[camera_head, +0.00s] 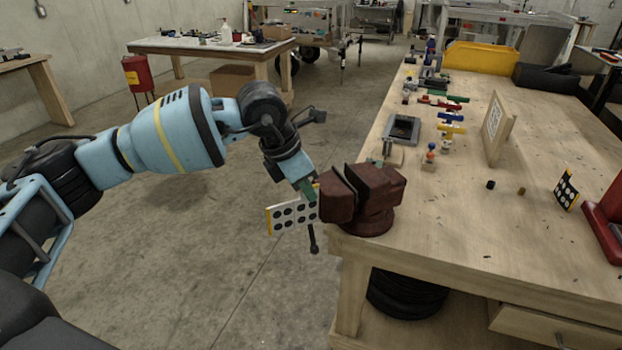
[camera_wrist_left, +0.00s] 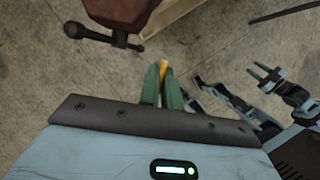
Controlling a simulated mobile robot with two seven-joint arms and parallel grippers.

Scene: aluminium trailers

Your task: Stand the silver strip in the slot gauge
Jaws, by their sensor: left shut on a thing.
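My left gripper (camera_head: 309,190) has its green fingers shut on a thin white plate with black dots and yellow edges (camera_head: 292,213). The plate is held left of the red-brown vise, off the bench's front-left corner. In the left wrist view the left gripper's fingers (camera_wrist_left: 159,78) are close together, with a bit of yellow between their tips. My right gripper (camera_wrist_left: 267,70) shows small at the right of that view, its green fingers apart and empty. I cannot make out the silver strip or the slot gauge with certainty.
The vise (camera_head: 365,200) stands at the corner of the wooden bench (camera_head: 470,235), its handle hanging in front. A grey device (camera_head: 403,129), small coloured parts, a wooden-framed panel (camera_head: 497,128) and a black dotted plate (camera_head: 567,190) stand on it. The bench's front middle is mostly clear.

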